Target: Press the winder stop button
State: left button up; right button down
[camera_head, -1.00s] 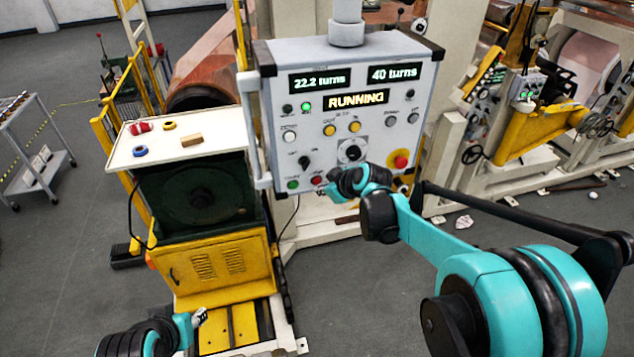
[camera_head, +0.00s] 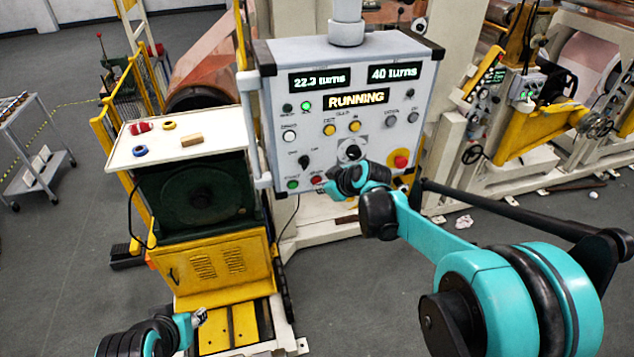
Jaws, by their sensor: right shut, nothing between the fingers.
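The winder control panel (camera_head: 283,125) is a grey box in the middle of the head view. Its displays read about 22.3 turns, 40 turns and RUNNING. A small red button (camera_head: 317,180) sits on its lower row, right of a green button (camera_head: 293,184). A larger red mushroom button (camera_head: 401,161) on yellow is at the right. My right gripper (camera_head: 328,187) is shut and empty, its tip close to the small red button; I cannot tell whether it touches. Its wrist hides part of the panel's lower edge. My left gripper (camera_head: 200,317) is low at the left, its fingers too small to judge.
A white-topped yellow cabinet (camera_head: 112,157) stands left of the panel, with a red item (camera_head: 140,127), rings and a tan block (camera_head: 192,140) on top. A grey cart (camera_head: 45,150) is at far left. Machinery fills the right. Floor at the lower centre is clear.

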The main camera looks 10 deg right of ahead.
jog(key=shift+w, duration=0.7)
dwell(0.6)
jog(key=shift+s, duration=0.95)
jog(key=shift+s, duration=2.5)
dwell(0.5)
